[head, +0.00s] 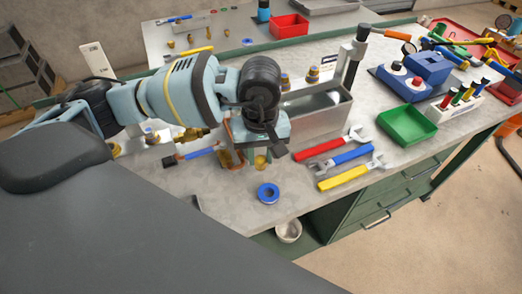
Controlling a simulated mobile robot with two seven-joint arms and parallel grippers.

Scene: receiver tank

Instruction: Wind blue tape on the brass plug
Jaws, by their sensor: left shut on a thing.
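A roll of blue tape (268,193), a blue ring with a pale centre, lies flat on the bench near its front edge. My left gripper (252,167) points down just behind and left of the roll, apart from it. It is shut on a small brass piece, which looks like the brass plug (261,162); its fingers and wrist hide most of it. My right gripper is not in view.
Red, blue and yellow wrenches (346,154) lie right of the gripper. Behind them are a grey metal bin (318,112) and a green tray (407,126). A blue-handled tool (202,152) and brass fittings (190,135) lie left. Bare bench surrounds the tape.

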